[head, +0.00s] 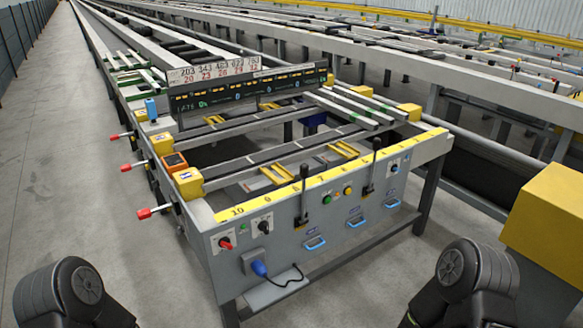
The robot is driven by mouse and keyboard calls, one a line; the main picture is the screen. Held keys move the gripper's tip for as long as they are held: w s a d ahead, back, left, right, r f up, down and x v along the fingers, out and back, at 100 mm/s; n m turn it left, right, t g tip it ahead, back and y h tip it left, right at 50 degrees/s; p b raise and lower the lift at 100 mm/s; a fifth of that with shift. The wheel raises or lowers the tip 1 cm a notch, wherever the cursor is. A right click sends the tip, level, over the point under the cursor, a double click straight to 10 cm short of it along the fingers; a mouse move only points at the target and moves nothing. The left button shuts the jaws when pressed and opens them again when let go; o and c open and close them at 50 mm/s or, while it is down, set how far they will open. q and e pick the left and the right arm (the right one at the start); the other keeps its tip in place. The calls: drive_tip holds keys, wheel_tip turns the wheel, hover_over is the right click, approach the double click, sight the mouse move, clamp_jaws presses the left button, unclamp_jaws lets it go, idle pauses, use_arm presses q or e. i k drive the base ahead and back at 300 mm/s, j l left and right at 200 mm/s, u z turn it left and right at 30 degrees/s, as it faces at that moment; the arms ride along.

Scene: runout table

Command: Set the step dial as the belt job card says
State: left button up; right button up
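A grey runout table with a front panel (290,235) stands before me. Near its left corner are a red knob (226,243) and a dark rotary knob (263,227) on pale plates. Another small dial (394,168) sits toward the panel's right end. Which one is the step dial cannot be told, and their markings are too small to read. A board with printed numbers (213,72) stands over a dark display strip (250,90) across the table. No card can be clearly made out as the belt job card. Neither of my grippers is in view.
Two black levers (305,186) (376,153) rise from the panel, with several coloured buttons between. Blue handles (315,243) and a blue plug with cable (259,268) are on the front. Red-tipped handles (146,213) project left. A yellow box (550,215) stands right. The left floor is clear.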

sight(264, 226)
drive_tip(key=u, duration=4.9)
drive_tip(key=z, duration=0.45)
drive_tip(key=k+z, duration=0.1)
drive_tip(key=z, duration=0.85)
drive_tip(key=k+z, duration=0.1)
drive_tip(key=z, duration=0.85)
drive_tip(key=l+z, duration=0.1)
drive_tip(key=z, duration=0.4)
drive_tip(key=k+l+z, duration=0.1)
drive_tip(key=l+z, duration=0.3)
drive_tip(key=k+l+z, duration=0.1)
drive_tip(key=l+z, duration=1.05)
drive_tip(key=j, duration=0.1)
